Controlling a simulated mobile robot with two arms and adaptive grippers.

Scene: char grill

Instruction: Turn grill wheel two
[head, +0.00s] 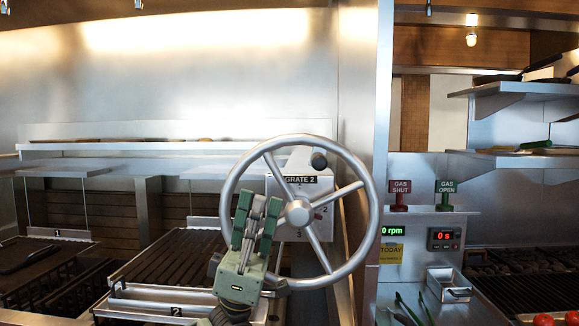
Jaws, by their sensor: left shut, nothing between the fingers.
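My left gripper (259,208) is in front of the wheel's left half, just left of the hub, fingers pointing up. It is shut and empty, and it hides part of the rim and spokes. I cannot tell whether it touches the wheel. My right gripper is not in view.
Grill grate 2 (172,262) lies left of the wheel and another grate (38,262) farther left. A steel post (381,130) stands to the right. Beyond it are red "GAS SHUT" (399,196) and green "GAS OPEN" (445,195) controls, a timer (445,238) and a small metal tray (448,286).

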